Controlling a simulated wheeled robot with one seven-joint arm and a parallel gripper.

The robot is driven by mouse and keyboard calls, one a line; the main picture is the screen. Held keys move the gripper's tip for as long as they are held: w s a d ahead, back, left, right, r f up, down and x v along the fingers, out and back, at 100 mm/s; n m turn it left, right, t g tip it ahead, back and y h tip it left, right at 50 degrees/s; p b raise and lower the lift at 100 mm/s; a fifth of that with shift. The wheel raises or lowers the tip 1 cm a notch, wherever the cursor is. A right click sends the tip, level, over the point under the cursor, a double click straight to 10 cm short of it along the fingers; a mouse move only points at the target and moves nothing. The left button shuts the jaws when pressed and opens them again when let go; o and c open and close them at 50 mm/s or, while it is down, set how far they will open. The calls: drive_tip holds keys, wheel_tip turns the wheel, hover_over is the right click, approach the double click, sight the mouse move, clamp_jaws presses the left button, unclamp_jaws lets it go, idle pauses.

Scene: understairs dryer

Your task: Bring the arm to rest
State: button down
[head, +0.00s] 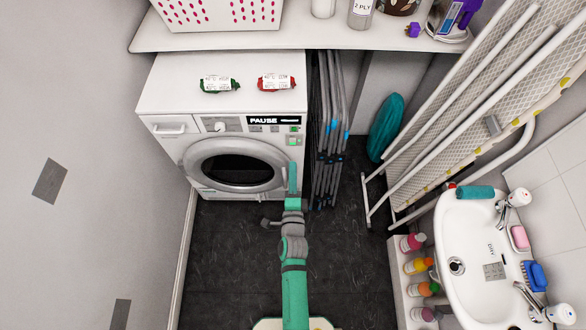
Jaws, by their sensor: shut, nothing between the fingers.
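My gripper (292,168) is at the end of my green and grey arm, in front of the white dryer (160,92). From this high view the gripper overlaps the right edge of the dryer's round door (238,168). It is small here, looks shut and holds nothing that I can see. I cannot tell whether it touches the dryer front. Just above it in the picture are the dryer's lit green button (294,141) and a display (274,120) reading "PAUSE". The round door is shut.
Two wrapped packets, green (220,85) and red (276,82), lie on the dryer top. Folded racks (330,130) stand right of it. An ironing board (480,95) leans at right, above a sink (460,225) and bottles (417,265). Dark floor (230,260) left of my arm is clear.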

idle(0.7)
drive_tip(key=s+n, duration=0.5)
drive_tip(key=s, duration=0.7)
drive_tip(key=s+r+n+g, duration=0.1)
drive_tip(key=s+r+n, duration=0.3)
drive_tip(key=s, duration=0.3)
drive_tip(key=s+r+n, duration=0.4)
drive_tip(key=s, duration=0.4)
drive_tip(key=s+a+r+n+g, duration=0.1)
drive_tip(key=s+r+n, duration=0.3)
drive_tip(key=s, duration=0.3)
drive_tip(key=shift+s+n+g, duration=0.25)
drive_tip(key=shift+n+g, duration=0.05)
drive_tip(key=shift+n, duration=0.3)
